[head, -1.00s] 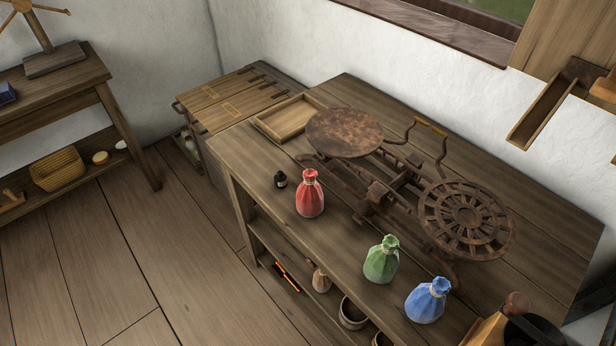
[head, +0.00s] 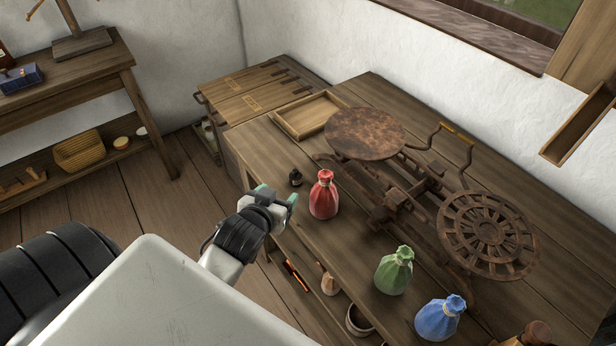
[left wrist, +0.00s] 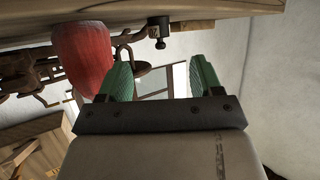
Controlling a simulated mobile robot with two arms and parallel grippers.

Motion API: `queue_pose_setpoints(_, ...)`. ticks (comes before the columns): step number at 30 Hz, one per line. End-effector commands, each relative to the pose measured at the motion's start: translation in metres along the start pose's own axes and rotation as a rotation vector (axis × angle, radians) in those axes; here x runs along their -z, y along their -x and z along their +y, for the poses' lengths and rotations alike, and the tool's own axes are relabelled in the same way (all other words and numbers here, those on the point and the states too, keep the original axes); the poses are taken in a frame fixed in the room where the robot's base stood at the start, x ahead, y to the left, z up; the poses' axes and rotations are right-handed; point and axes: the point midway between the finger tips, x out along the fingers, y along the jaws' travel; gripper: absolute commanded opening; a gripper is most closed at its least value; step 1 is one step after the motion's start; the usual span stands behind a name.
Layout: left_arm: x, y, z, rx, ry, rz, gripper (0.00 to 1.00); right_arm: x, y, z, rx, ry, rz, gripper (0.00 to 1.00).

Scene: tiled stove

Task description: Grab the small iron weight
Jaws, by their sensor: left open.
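The small iron weight (head: 295,178) is a small black piece with a knob, upright on the table near its front edge, just left of the red sack (head: 323,196). My left gripper (head: 277,193) is open and empty at the table's front edge, its green fingertips just short of the weight. In the left wrist view, which is upside down, the weight (left wrist: 159,32) shows beyond the gap between the green fingers (left wrist: 160,70), apart from them. The red sack (left wrist: 82,58) is beside it there. My right gripper is not in view.
A rusty balance scale (head: 385,208) stands behind the sacks. A green sack (head: 394,272) and a blue sack (head: 440,319) stand further right along the table (head: 350,235). An empty wooden tray (head: 309,116) lies behind the weight. Pots sit on the shelf below.

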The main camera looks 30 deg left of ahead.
Motion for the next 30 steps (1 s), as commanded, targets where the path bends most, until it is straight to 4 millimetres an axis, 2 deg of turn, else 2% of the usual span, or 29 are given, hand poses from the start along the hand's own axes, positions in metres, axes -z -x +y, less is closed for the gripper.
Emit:
queue_pose_setpoints(6,0.01,-0.026,-0.003,0.003,0.008,0.037,0.65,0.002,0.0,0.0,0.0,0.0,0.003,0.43)
queue_pose_setpoints(11,0.009,-0.049,-0.002,0.002,0.008,0.034,0.65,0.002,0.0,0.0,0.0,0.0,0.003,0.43)
queue_pose_setpoints(17,0.01,-0.063,-0.002,0.001,0.008,0.034,0.65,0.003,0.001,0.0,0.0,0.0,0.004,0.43)
queue_pose_setpoints(24,0.009,-0.098,0.0,0.002,0.008,0.033,0.65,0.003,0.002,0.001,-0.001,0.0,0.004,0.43)
queue_pose_setpoints(30,0.009,-0.109,0.0,0.001,0.008,0.033,0.65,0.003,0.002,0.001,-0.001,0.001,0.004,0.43)
